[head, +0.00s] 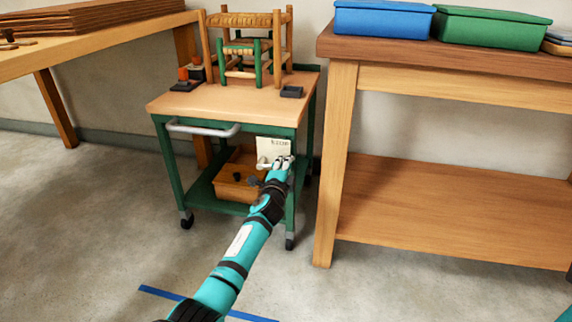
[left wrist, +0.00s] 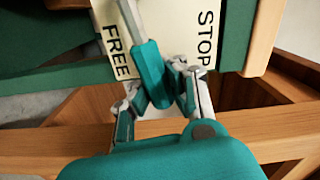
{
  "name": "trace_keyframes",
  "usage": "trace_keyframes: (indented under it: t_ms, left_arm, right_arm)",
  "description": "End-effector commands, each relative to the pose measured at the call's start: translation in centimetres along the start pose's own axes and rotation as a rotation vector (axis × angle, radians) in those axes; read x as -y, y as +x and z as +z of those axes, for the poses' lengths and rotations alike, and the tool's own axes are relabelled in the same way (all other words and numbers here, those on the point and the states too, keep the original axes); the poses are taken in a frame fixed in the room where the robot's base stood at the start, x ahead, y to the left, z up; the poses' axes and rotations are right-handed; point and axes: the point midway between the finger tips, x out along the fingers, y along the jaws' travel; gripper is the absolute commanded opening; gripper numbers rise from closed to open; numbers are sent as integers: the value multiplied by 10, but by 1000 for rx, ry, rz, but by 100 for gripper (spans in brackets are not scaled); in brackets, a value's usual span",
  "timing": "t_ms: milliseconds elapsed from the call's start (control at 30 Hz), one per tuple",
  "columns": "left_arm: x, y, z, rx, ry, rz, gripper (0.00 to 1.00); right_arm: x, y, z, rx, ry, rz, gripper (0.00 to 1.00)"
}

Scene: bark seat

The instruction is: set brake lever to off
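The brake lever (left wrist: 148,65) has a teal grip on a grey metal bar. It stands in front of a cream plate (head: 273,147), between the words FREE and STOP, its upper part closer to FREE in the left wrist view. The plate also shows in the left wrist view (left wrist: 112,28). My left gripper (head: 283,160) is at the plate on the cart's front right. In the left wrist view, its fingers (left wrist: 157,85) converge on both sides of the lever's grip and appear shut on it. My right gripper is out of view.
The green cart (head: 165,106) carries small chairs (head: 246,20) and has a wooden box (head: 228,188) on its lower shelf. A workbench (head: 345,130) with blue (head: 382,20) and green (head: 490,28) bins stands close on the right. Open floor lies in front.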

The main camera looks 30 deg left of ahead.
Motion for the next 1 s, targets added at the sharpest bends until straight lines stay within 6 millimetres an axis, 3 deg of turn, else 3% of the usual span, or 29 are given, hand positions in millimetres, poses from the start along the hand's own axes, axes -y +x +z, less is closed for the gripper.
trace_keyframes:
  t_ms: [300, 633, 1000]
  left_arm:
    - [-4, -1, -3, -6, 7, 5, 0]
    - [-2, 0, -2, -3, 5, 3, 43]
    - [-1, -7, 0, -1, 6, 0, 43]
  right_arm:
    - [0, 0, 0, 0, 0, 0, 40]
    - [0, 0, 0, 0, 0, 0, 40]
    - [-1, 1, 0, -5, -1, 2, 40]
